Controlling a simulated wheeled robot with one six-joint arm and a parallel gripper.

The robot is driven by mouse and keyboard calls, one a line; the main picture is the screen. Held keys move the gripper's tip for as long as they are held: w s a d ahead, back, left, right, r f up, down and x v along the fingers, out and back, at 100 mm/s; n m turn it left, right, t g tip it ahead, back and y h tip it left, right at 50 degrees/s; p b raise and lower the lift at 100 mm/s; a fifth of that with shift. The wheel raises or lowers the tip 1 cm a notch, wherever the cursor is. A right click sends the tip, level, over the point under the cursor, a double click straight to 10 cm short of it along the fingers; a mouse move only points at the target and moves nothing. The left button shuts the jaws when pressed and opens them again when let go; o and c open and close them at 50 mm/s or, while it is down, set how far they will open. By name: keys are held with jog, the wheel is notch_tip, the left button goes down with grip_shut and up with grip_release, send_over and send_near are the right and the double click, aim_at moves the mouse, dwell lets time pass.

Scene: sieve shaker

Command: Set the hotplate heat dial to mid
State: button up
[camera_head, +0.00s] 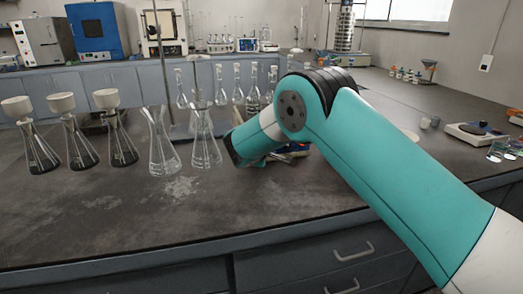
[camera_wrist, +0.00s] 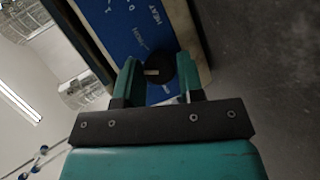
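The hotplate's blue front panel (camera_wrist: 139,27) shows in the wrist view, with the word HEAT and small white marks. Its heat dial (camera_wrist: 174,71) is a dark round knob with a pale pointer mark. My gripper (camera_wrist: 160,76) is close to the panel, its two teal fingers parted with the dial at their tips. The right finger overlaps part of the dial; whether either finger touches it is unclear. In the head view my gripper and most of the hotplate are hidden behind my arm; only a small blue and red patch shows beneath the wrist.
Several flasks with white funnels (camera_head: 61,103) stand at the left of the dark bench (camera_head: 110,215). Clear flasks (camera_head: 205,138) stand just left of my wrist. A balance (camera_head: 477,132) is at the right. The bench's front left is clear.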

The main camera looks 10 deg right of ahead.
jog(key=o, duration=0.3)
jog(key=b+v, duration=0.1)
jog(key=v, duration=1.6)
jog(key=shift+s+a+r, duration=0.1)
jog(key=shift+s, duration=0.1)
jog(key=s+r+m+g+y+p, duration=0.1)
jog(key=s+r+g+y+p, duration=0.2)
jog(key=s, duration=0.8)
jog(key=s+d+r+m+g+y+p, duration=0.1)
jog(key=s+r, duration=0.5)
jog(key=s, duration=0.6)
jog(key=s+d+r+m+g+y+p, duration=0.1)
jog(key=s+r+m+g+y+p, duration=0.2)
jog(key=s, duration=0.9)
jog(key=shift+s+r+g+y+p, duration=0.15)
jog(key=shift+r+g+y+p, duration=0.45)
jog(key=shift+g, duration=0.5)
jog(key=shift+s+r+g+y+p, duration=0.1)
jog(key=shift+r+g+y+p, duration=0.5)
jog(key=shift+g, duration=0.5)
